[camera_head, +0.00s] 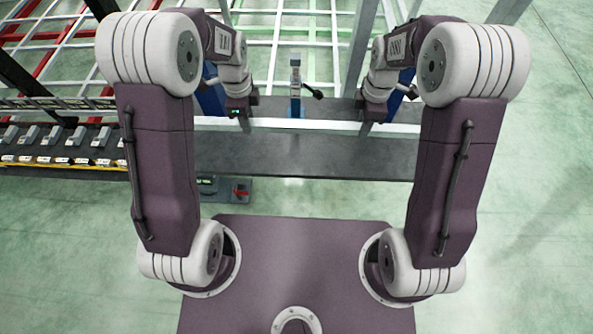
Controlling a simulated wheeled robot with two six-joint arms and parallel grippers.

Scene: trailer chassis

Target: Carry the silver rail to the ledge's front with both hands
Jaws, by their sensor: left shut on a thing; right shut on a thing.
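The silver rail (305,124) is a long, pale bar running left to right across the ledge (300,158), a wide dark grey surface. My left gripper (245,121) is shut on the rail left of its middle. My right gripper (366,126) is shut on it right of its middle. The rail looks level. Dark ledge surface shows both behind and in front of it. I cannot tell whether the rail touches the ledge or hangs just above it. The fingertips are small and partly hidden by the wrists.
A small upright device (295,86) with a black knob stands behind the rail, between my grippers. A rack with several grey parts (60,145) is at the left. A white and red frame (290,30) stands behind. Green floor at the right is clear.

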